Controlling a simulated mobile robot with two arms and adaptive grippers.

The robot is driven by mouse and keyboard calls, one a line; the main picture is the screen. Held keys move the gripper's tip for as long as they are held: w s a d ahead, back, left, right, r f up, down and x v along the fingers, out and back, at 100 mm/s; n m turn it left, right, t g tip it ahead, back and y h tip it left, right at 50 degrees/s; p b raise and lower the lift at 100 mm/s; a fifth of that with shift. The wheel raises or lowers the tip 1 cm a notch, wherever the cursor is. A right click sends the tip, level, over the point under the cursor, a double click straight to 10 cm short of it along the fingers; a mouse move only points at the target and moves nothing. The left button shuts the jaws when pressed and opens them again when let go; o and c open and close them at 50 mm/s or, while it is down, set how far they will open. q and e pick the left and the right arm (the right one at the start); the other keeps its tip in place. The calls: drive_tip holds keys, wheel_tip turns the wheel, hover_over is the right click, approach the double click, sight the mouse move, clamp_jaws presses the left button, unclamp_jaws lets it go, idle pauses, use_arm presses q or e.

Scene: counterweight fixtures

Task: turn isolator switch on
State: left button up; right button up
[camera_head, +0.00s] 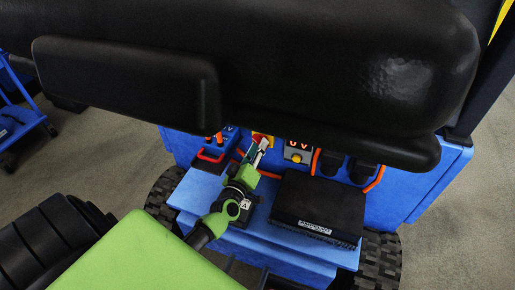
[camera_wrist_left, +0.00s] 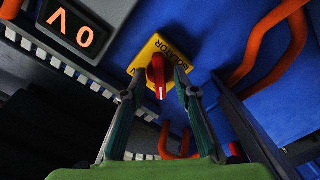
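The isolator switch is a red knob (camera_wrist_left: 157,76) on a yellow plate (camera_wrist_left: 158,50) lettered ISOLATOR, fixed to a blue panel. In the head view the yellow plate (camera_head: 262,138) is partly hidden behind my gripper and under a large black cover. My left gripper (camera_head: 256,152) reaches up to it from the front. In the left wrist view my left gripper (camera_wrist_left: 160,85) is open, with one finger to each side of the red knob. A gap shows between each finger and the knob; the depth of the fingertips relative to it is unclear. My right gripper is not in view.
A display (camera_head: 298,147) reading 0 V sits right of the isolator. A blue unit (camera_head: 213,150) with orange levers and a red handle is to its left. Orange cables (camera_head: 374,180) and a black box (camera_head: 318,208) are at the right. The black cover (camera_head: 300,75) overhangs the panel.

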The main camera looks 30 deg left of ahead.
use_arm(q)
clamp_jaws()
drive_tip(key=m+p, duration=0.5)
drive_tip(key=m, duration=1.2)
drive_tip(key=shift+a+m+p, duration=0.15)
drive_tip(key=shift+m+p, duration=0.15)
drive_tip(key=shift+p, duration=0.05)
drive_tip(key=shift+m, duration=0.3)
idle(0.3)
unclamp_jaws()
